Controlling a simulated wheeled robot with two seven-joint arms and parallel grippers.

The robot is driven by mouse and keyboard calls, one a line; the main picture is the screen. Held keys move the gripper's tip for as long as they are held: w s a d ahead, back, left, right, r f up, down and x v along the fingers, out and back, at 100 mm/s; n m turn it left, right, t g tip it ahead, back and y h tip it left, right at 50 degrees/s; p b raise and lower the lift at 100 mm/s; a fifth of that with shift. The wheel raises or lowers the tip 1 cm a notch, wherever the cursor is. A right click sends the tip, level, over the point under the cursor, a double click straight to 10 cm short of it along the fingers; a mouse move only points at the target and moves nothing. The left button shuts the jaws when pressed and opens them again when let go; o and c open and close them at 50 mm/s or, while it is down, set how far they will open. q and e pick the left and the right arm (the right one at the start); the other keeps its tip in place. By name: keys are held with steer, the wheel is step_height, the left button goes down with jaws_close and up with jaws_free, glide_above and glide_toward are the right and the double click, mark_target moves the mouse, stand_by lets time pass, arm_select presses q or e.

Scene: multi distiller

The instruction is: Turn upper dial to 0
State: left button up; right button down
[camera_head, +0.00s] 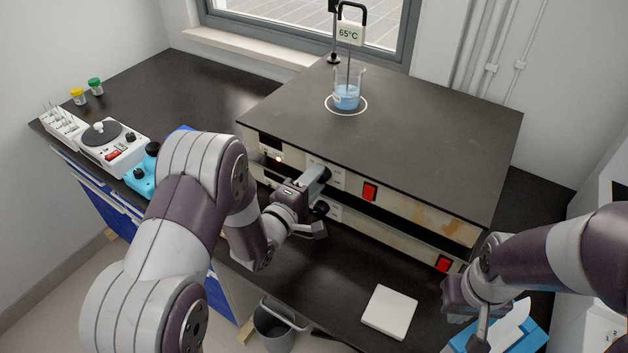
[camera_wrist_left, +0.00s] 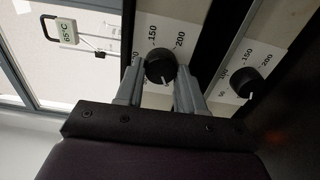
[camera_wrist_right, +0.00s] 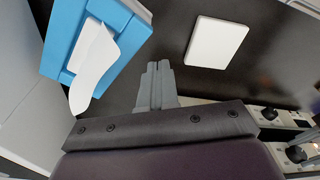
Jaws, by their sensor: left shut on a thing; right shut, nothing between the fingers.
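Two stacked hotplate units (camera_head: 425,210) have black round dials on their front faces. In the left wrist view, the upper dial (camera_wrist_left: 159,67) sits between the fingers of my left gripper (camera_head: 314,180), which is shut on it. Its white pointer line faces down and slightly right in that view, away from the printed 150 and 200. The 0 mark is not visible. The lower dial (camera_wrist_left: 248,84) is free beside it. My right gripper (camera_wrist_right: 157,72) is shut and empty, above the counter near a blue tissue box (camera_wrist_right: 72,62).
A beaker of blue liquid (camera_head: 346,98) stands on the upper unit under a 65°C display (camera_head: 350,33). Red switches (camera_head: 370,191) are on the front faces. A white square plate (camera_head: 389,312) lies on the front counter. A grey bin (camera_head: 274,328) stands below.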

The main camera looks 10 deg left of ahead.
arm_select(q)
steer(key=o, duration=1)
steer(key=shift+o, duration=0.2)
steer(key=v, duration=1.2)
steer(key=shift+s+a+b, duration=0.2)
steer(key=shift+s+b, duration=0.15)
steer(key=shift+b, duration=0.1)
steer(key=shift+w, duration=0.1)
steer(key=s+a+r+m+g+y+p, duration=0.2)
steer(key=s+m+g+y+p, duration=0.3)
steer(key=s+m+g, duration=0.7)
steer(key=m+g+y, duration=0.1)
steer(key=m+g, duration=0.1)
steer(key=g, duration=0.1)
steer(key=shift+a+r+y+p, duration=0.2)
steer(key=shift+y+p, duration=0.2)
